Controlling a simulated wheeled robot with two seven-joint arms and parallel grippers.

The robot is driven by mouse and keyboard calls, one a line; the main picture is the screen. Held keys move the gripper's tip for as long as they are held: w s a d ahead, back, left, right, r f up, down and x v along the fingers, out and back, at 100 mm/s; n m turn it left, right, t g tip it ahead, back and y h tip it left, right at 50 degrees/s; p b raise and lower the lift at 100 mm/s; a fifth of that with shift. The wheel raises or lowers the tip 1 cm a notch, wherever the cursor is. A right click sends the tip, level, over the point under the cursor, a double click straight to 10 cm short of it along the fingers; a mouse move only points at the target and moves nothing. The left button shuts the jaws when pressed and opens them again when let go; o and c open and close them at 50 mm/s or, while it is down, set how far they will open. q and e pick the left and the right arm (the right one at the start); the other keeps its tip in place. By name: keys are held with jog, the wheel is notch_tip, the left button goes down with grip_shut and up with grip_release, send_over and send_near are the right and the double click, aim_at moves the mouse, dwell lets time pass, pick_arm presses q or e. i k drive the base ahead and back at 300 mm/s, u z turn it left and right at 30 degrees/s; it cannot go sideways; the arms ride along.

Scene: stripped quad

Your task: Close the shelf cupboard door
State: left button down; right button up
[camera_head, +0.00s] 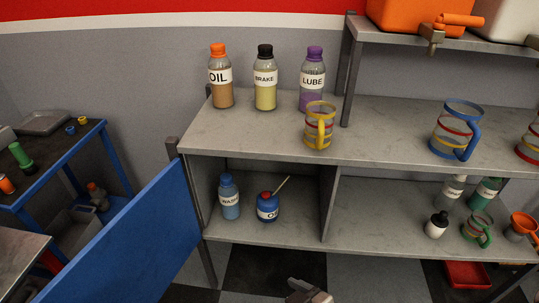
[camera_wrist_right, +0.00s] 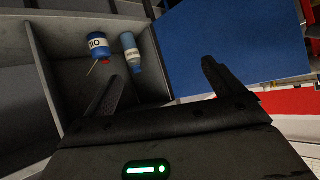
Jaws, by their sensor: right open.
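The shelf cupboard's blue door (camera_head: 130,240) stands wide open, swung out to the left from the left post of the shelf. Its blue panel also shows at the upper right of the right wrist view (camera_wrist_right: 245,45). The open left compartment (camera_head: 300,190) holds a blue wash bottle (camera_head: 229,197) and a blue oil can (camera_head: 267,207). My right gripper (camera_wrist_right: 162,69) is open and empty, its fingers spread before the compartment and the door's hinge side. A grey part of my right arm shows at the bottom of the head view. My left gripper is not in view.
Oil (camera_head: 221,80), brake (camera_head: 265,82) and lube (camera_head: 312,82) bottles and a yellow-handled mug (camera_head: 319,126) stand on the shelf top. A blue-framed side table (camera_head: 45,165) is left, behind the door. A red bin (camera_head: 468,275) lies lower right.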

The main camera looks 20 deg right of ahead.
aim_at(135, 258)
jog(key=z, duration=0.55)
jog(key=k, duration=1.25)
jog(key=u, duration=0.4)
jog(key=i, duration=0.8)
jog(key=u, duration=0.65)
jog(key=i, duration=0.75)
jog(key=z, duration=0.3)
